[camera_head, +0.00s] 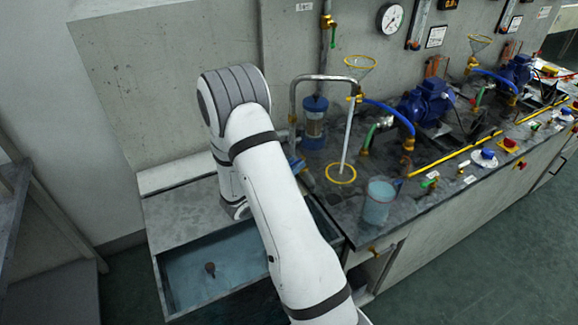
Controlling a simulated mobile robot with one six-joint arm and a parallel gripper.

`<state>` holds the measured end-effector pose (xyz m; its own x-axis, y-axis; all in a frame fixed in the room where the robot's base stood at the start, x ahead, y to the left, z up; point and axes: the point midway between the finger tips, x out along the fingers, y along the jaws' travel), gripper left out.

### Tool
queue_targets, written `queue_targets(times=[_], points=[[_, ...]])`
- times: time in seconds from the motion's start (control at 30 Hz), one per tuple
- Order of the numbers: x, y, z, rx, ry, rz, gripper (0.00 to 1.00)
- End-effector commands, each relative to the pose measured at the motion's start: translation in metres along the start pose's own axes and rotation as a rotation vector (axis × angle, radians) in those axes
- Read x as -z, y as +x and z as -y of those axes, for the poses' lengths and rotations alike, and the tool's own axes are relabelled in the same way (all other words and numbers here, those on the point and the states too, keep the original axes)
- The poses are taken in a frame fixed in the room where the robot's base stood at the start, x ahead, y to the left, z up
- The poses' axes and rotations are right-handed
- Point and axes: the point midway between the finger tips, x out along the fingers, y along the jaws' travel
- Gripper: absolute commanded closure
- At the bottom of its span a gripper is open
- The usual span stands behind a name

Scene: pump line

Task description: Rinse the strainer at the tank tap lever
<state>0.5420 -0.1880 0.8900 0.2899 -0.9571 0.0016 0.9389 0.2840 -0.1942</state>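My white arm crosses the middle of the view and bends over the tank. My gripper is not visible; the arm hides the area below its elbow. A bent metal tap pipe (322,78) stands at the left end of the bench. A pale straight column (347,135), which looks like running water, drops from its outlet to a yellow ring (341,174) on the bench top. I cannot clearly identify the tap lever. A clear filter housing with a blue cap (314,122) stands behind the tap.
A clear beaker (379,203) stands near the bench's front edge. Blue pumps (427,102) and hoses fill the bench rightward. The floor (455,275) is clear at lower right.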

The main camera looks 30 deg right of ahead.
Motion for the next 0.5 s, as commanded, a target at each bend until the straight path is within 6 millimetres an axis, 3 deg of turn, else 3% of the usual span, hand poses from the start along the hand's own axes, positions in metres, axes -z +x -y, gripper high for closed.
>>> queue_targets(times=[0.17, 0.5], points=[[0.001, -0.013, -0.002, -0.006, -0.001, 0.001, 0.69], [0.001, -0.068, -0.001, -0.004, 0.000, 0.002, 0.69]])
